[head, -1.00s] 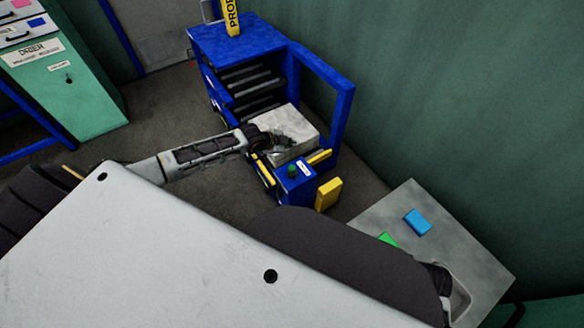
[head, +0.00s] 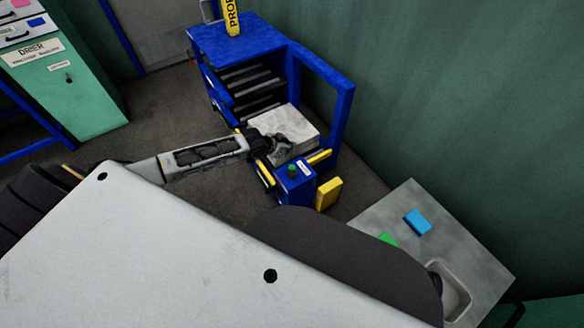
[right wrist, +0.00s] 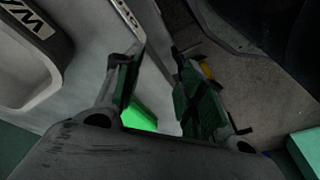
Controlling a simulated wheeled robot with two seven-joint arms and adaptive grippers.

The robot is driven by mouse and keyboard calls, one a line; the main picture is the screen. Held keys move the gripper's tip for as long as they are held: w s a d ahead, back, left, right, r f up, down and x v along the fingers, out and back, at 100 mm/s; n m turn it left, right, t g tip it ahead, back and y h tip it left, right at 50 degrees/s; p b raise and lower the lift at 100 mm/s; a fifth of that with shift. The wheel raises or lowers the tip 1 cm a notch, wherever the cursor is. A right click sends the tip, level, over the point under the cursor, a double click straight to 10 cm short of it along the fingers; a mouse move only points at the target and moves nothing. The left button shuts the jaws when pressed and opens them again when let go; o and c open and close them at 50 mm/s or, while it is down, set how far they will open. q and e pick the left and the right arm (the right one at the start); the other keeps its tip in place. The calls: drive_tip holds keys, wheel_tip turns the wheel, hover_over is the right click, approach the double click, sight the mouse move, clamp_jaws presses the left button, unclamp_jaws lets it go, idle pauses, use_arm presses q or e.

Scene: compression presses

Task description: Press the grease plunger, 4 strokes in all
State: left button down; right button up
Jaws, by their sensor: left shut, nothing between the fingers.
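No part is clearly marked as the grease plunger. A blue box (head: 296,186) at the front of the blue press frame carries a round dark green knob (head: 292,170) and a small white label; I cannot tell whether this knob is the plunger. My left gripper (head: 284,143) is shut and empty, over the pale grey block (head: 300,123) behind that box. I cannot tell whether it touches the block. In the right wrist view my right gripper (right wrist: 158,72) has its fingers apart with nothing held. A bright green block (right wrist: 138,118) shows beyond them. My own body mostly hides the right gripper in the head view.
The blue frame (head: 338,115) has a tall upright on the right and dark shelves behind. A yellow block (head: 328,194) stands beside the blue box. A grey table (head: 465,245) holds a blue block (head: 418,222) and a recess. A green cabinet (head: 75,95) stands at left.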

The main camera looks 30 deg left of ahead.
use_arm(q)
drive_tip(key=n, duration=1)
drive_tip(key=shift+w+r, duration=0.2)
use_arm(e)
drive_tip(key=shift+s+d+f, duration=0.2)
drive_tip(key=shift+s+f, duration=0.05)
drive_tip(key=shift+f, duration=0.05)
use_arm(q)
drive_tip(key=shift+f, duration=0.15)
use_arm(e)
drive_tip(key=shift+r, duration=0.1)
use_arm(q)
drive_tip(key=b, duration=0.7)
hover_over(290, 166)
drive_tip(key=shift+f, duration=2.9)
drive_tip(key=shift+f+b, duration=0.35)
drive_tip(key=shift+f, duration=1)
use_arm(e)
drive_tip(key=shift+w+a+r+t+y, duration=0.25)
drive_tip(key=shift+a+r+t, duration=0.1)
drive_tip(key=shift+a+r, duration=0.2)
drive_tip(key=shift+w+a+r+t+y, duration=0.25)
drive_tip(key=shift+a+r+t, duration=0.15)
drive_tip(key=shift+r, duration=0.2)
drive_tip(key=shift+w+a+r+t+y, duration=0.25)
drive_tip(key=shift+a+r+t, duration=0.1)
drive_tip(key=shift+a+r, duration=0.2)
